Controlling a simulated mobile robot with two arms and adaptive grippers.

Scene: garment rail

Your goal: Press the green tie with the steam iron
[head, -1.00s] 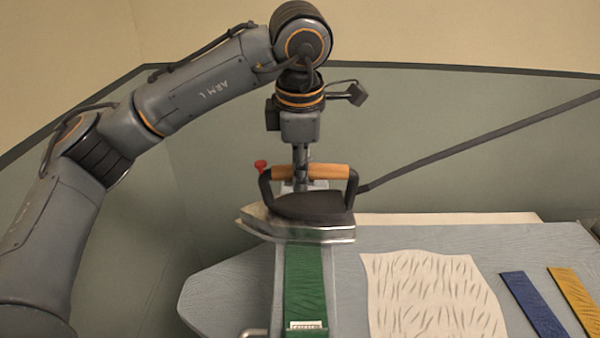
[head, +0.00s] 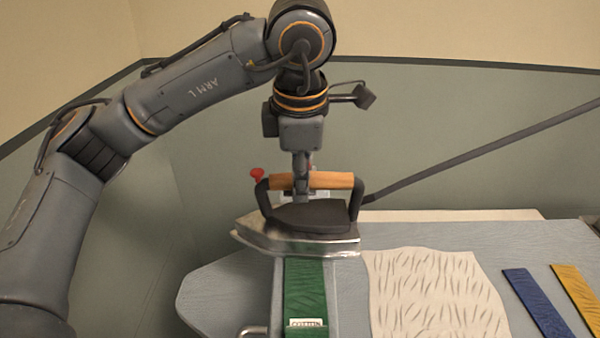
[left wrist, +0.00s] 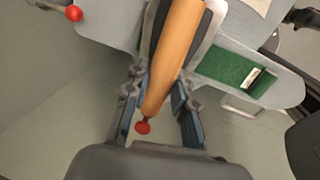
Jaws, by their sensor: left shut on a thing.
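The steam iron (head: 308,216) has a dark body, a shiny metal base and a wooden handle. It sits over the far part of the green tie (head: 305,285), its base slightly skewed. Whether the base touches the tie cannot be told. My left gripper (head: 303,181) is shut on the handle from above; the handle (left wrist: 175,55) runs between its fingers in the left wrist view. The tie's near part lies flat on a narrow pale board and shows a white label. The iron hides its far part. My right gripper is not in view.
A wrinkled white cloth (head: 435,295), a blue strip (head: 535,302) and a yellow strip (head: 575,295) lie to the right on the blue-grey board (head: 225,285). A dark cord (head: 480,150) runs from the iron up to the right. A red knob (head: 256,174) shows beside the handle.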

